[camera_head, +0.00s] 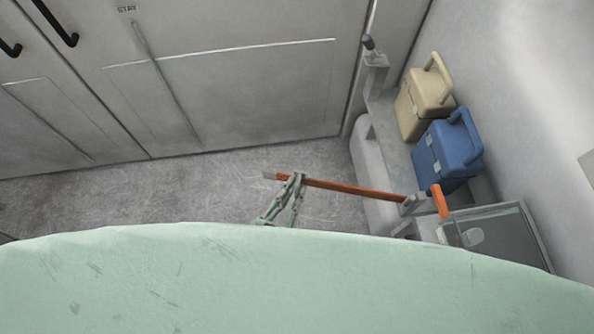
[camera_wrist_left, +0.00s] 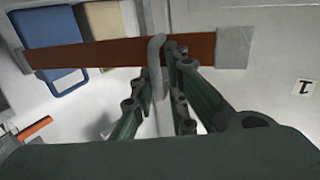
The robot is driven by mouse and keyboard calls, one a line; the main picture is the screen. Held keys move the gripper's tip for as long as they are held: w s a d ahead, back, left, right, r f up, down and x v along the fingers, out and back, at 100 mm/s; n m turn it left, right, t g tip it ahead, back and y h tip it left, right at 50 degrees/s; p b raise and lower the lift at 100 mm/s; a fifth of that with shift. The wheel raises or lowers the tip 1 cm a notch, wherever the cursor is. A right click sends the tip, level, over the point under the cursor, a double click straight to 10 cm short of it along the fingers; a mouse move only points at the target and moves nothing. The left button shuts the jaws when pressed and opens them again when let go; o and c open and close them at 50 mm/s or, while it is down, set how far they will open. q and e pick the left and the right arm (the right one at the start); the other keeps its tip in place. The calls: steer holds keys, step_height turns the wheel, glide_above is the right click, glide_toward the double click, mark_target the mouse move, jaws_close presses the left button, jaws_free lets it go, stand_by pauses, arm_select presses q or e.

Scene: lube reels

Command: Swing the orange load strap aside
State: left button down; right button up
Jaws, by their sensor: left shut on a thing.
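The orange load strap (camera_head: 350,188) stretches as a straight band from its grey end tip at the left to a grey bracket (camera_head: 412,204) at the right. My left gripper (camera_head: 296,178) is shut on the strap close to that free tip, out over the floor. In the left wrist view the strap (camera_wrist_left: 110,53) runs across the top with its grey tip (camera_wrist_left: 233,48) at the right. The fingers (camera_wrist_left: 166,48) close over the strap left of the tip. My right gripper is not in view.
A tan case (camera_head: 423,104) and a blue case (camera_head: 447,152) stand on a grey rack (camera_head: 388,125) by the right wall. A short orange piece (camera_head: 440,201) stands near a grey box (camera_head: 500,235). Large grey doors (camera_head: 240,90) line the back. Floor (camera_head: 180,195) left of the gripper is clear.

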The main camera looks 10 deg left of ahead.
arm_select(q)
steer(key=shift+s+d+f, duration=0.1)
steer(key=shift+s+d, duration=0.1)
steer(key=shift+s, duration=0.7)
steer(key=shift+s+d, duration=0.25)
steer(key=shift+s, duration=0.65)
steer(key=shift+s+d+f, duration=0.1)
steer(key=shift+s+d, duration=0.1)
steer(key=shift+s, duration=0.7)
steer(key=c, duration=1.9)
jaws_free()
steer(key=shift+o, duration=0.3)
steer(key=shift+d, duration=0.2)
steer(key=shift+a, duration=0.15)
steer(key=v, duration=1.1)
steer(key=shift+s+a+r, duration=0.25)
steer(key=shift+s+a, duration=0.05)
